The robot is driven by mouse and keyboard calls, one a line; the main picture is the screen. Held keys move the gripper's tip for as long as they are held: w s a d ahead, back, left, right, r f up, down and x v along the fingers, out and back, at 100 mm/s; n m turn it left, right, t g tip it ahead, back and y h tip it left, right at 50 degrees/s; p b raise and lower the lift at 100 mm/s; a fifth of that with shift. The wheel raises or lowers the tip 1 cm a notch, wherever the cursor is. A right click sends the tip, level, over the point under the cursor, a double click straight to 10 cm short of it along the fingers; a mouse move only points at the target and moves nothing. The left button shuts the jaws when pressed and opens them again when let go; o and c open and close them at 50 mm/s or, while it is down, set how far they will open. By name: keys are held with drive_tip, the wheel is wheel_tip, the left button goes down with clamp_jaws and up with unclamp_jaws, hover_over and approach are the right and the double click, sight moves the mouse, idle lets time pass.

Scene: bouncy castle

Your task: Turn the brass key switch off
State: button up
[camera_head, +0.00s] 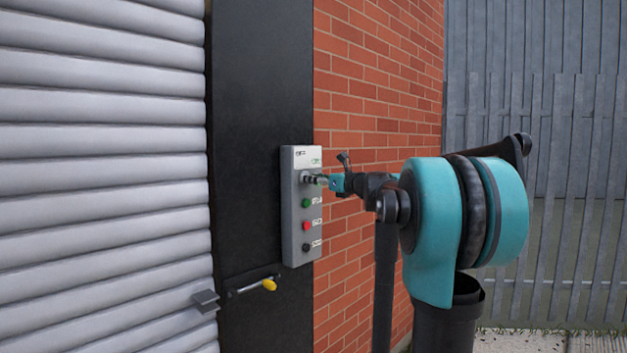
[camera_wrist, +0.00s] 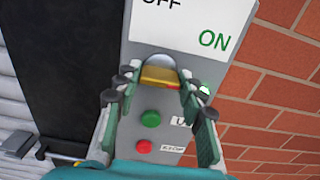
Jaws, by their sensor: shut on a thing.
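The grey control box (camera_head: 294,256) hangs on the black post beside the brick wall. My gripper (camera_head: 314,178) reaches it from the right, at the upper part of the box. In the wrist view the brass key switch (camera_wrist: 160,77) sits below the OFF and ON label (camera_wrist: 205,30), between the fingertips of my gripper (camera_wrist: 160,84). The gripper is shut on the brass key. The fingers hide part of the switch, and I cannot tell exactly which way the key points. In the head view the key is hidden by my gripper.
Below the switch are a green button (camera_head: 306,203), a red button (camera_head: 306,226) and a black button (camera_head: 306,247). A yellow-ended lever (camera_head: 268,285) sticks out lower on the post. A ribbed shutter (camera_head: 100,180) is at left, a brick wall (camera_head: 365,70) behind.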

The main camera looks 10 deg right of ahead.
drive_tip(key=shift+n, duration=9)
drive_tip(key=o, duration=1.2)
drive_tip(key=shift+c, duration=0.2)
drive_tip(key=v, duration=1.2)
